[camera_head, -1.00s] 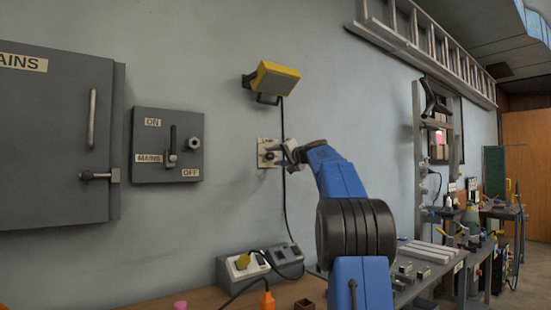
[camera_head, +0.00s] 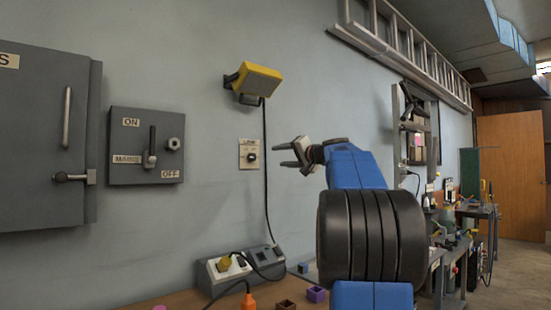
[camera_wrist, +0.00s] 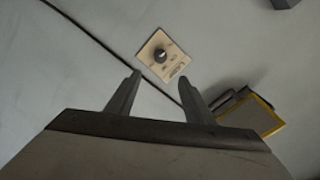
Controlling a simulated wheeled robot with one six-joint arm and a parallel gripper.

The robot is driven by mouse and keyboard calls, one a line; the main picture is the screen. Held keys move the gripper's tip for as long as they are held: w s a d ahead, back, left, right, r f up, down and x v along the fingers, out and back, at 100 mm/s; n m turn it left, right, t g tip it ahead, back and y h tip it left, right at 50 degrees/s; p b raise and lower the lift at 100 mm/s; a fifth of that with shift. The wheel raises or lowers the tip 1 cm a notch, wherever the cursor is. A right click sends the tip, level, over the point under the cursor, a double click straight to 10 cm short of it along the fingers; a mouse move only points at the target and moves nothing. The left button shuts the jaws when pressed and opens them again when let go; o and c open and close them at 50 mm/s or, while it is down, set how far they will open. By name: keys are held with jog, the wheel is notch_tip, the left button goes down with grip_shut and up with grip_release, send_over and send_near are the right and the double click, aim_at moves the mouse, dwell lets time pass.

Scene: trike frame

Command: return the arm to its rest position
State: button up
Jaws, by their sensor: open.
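My gripper (camera_head: 291,154) is open and empty at the end of my blue arm in the head view. It points left toward the wall, apart from a small cream plate with a black knob (camera_head: 249,154). In the wrist view, the two dark fingers (camera_wrist: 160,95) are spread with nothing between them.
A yellow lamp (camera_head: 254,80) is on the wall above the plate, its black cable hanging down. A mains switch box (camera_head: 146,146) and a grey cabinet (camera_head: 45,140) are to the left. A socket box (camera_head: 240,268) stands on the bench below.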

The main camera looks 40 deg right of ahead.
jog(key=shift+s, duration=0.45)
jog(key=shift+a, duration=0.1)
jog(key=s+a+f+n+g+y, duration=0.1)
jog(key=a+f+g, duration=0.1)
jog(key=a+f, duration=0.65)
jog(key=s+a+f+n+g+y, duration=0.15)
jog(key=a+f, duration=0.35)
jog(key=a, duration=0.7)
jog(key=s+a+f+n+g, duration=0.35)
jog(key=s+a+f, duration=0.45)
jog(key=a+f, duration=0.5)
jog(key=s+a+f+n+g+h, duration=0.1)
jog(key=s+a+f+n+g, duration=0.1)
jog(key=s+f, duration=1.1)
jog(key=s+a+f+n+g+h, duration=0.1)
jog(key=s+a+f+n+g, duration=0.2)
jog(key=s+f, duration=1)
jog(key=shift+a+f+g, duration=0.6)
jog(key=shift+a+f, duration=0.05)
jog(key=shift+a, duration=0.55)
jog(key=shift+h, duration=0.25)
jog(key=shift+c, duration=0.3)
